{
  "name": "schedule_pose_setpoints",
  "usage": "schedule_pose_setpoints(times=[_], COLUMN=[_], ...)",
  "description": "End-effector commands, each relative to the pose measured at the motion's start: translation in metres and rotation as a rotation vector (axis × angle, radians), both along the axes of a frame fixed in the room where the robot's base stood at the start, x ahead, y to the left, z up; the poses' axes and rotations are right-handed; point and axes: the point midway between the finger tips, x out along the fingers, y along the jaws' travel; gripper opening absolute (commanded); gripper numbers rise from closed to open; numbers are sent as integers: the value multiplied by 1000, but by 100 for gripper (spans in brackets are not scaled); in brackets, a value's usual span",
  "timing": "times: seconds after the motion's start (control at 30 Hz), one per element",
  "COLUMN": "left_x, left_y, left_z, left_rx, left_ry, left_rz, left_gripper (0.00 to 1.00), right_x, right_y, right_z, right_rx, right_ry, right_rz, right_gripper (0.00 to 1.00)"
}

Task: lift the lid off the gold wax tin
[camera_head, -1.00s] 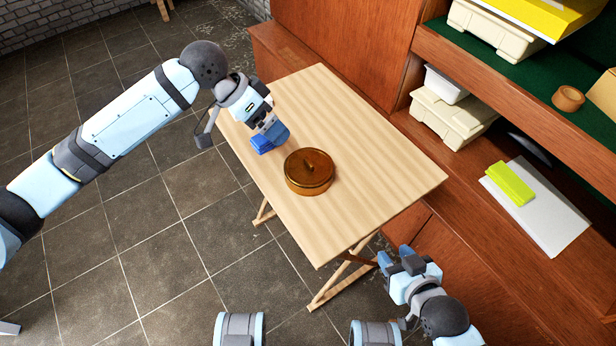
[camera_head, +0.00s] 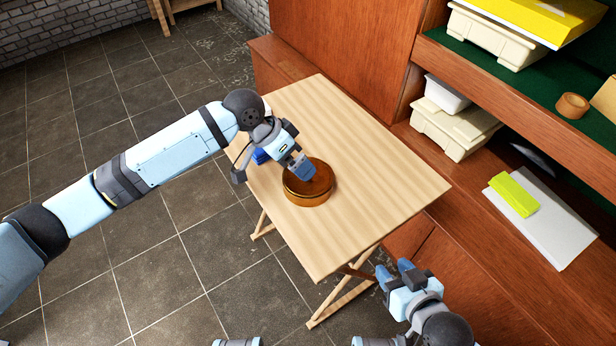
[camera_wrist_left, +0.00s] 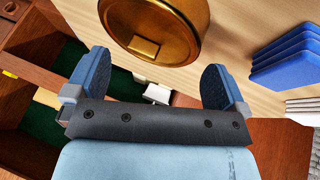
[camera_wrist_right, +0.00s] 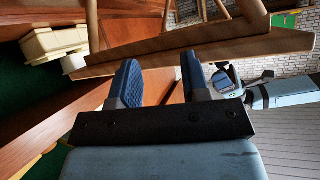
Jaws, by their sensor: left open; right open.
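The gold wax tin (camera_head: 308,196) stands on the light wooden folding table, its lid on top. The lid has a small raised handle, which shows in the left wrist view (camera_wrist_left: 144,47). My left gripper (camera_head: 304,172) is at the tin's top in the head view and partly hides the lid. In the left wrist view its two blue fingers (camera_wrist_left: 157,82) are apart with nothing between them, and the tin lies just beyond them. My right gripper (camera_head: 394,272) is open and empty, off the table's near right corner; it also shows in the right wrist view (camera_wrist_right: 160,82).
Blue stacked items (camera_head: 260,156) lie behind my left gripper on the table (camera_head: 370,150); they show clearly in the left wrist view (camera_wrist_left: 288,60). The wall unit's shelves (camera_head: 470,190) border the table on the right. The table's right half is clear.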

Motion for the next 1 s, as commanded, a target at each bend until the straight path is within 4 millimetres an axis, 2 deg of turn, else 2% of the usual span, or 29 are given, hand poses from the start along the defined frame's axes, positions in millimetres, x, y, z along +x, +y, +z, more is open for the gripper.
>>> schedule_pose_setpoints(times=[0.03,0.13,0.37,0.4,0.67,0.7,0.73,0.77,1.0], left_x=[2,1,1,1,1,1,1,1,1], left_y=[-5,-11,-13,-13,-13,-13,-13,-13,-13], left_z=[-10,-21,-23,-23,-23,-23,-23,-23,-22], left_rx=[0,0,-1,-1,-1,0,0,0,0], left_ry=[1,2,-1,-1,-1,0,0,0,0], left_rz=[1,0,0,0,0,0,0,0,0], left_gripper=[100,100,100,98,38,87,94,100,100], right_x=[0,1,1,1,1,1,1,1,1], right_y=[1,1,2,2,1,1,1,1,0], right_z=[-3,2,5,4,2,2,2,2,2], right_rx=[5,10,13,12,10,9,8,8,7], right_ry=[-4,-14,-18,-17,-14,-14,-15,-15,-14], right_rz=[1,3,5,4,4,4,4,4,2], right_gripper=[43,43,43,43,43,43,43,43,43])
